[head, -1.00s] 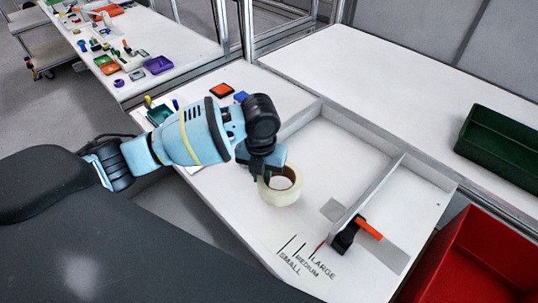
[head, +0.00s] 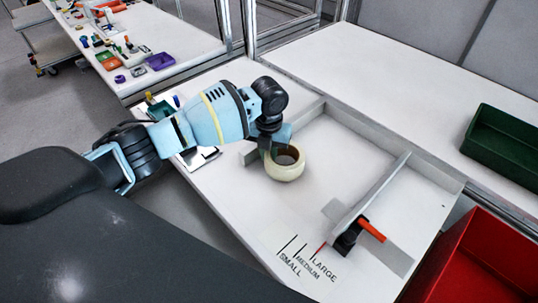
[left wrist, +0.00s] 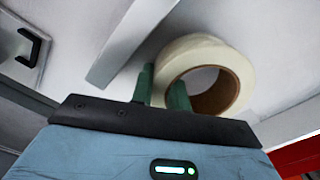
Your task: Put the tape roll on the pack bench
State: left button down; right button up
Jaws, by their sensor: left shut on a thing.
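The tape roll (head: 286,170) is a cream ring with a brown core. My left gripper (head: 271,149) is shut on the near-left wall of the roll, which also shows in the left wrist view (left wrist: 232,58). There its green fingers (left wrist: 162,92) stand on either side of the wall. The roll is over the white bench (head: 225,200) that bears SMALL, MEDIUM and LARGE marks. I cannot tell whether it touches the surface. My right gripper is not in view.
A low grey-walled frame (head: 375,195) and a black-and-orange tool (head: 350,236) are on this bench. A white bench (head: 360,75) behind holds a dark green bin (head: 500,142). A red bin (head: 470,260) stands at right. A cluttered table (head: 185,48) is at upper left.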

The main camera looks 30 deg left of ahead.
pick_arm(q)
jog(key=shift+f, duration=0.65)
jog(key=shift+f, duration=0.25)
jog(key=c, duration=1.4)
grip_release()
jog(key=shift+o, duration=0.2)
notch_tip(320, 180, up, 12)
jog(key=shift+r+p, duration=0.25)
jog(key=shift+p, duration=0.1)
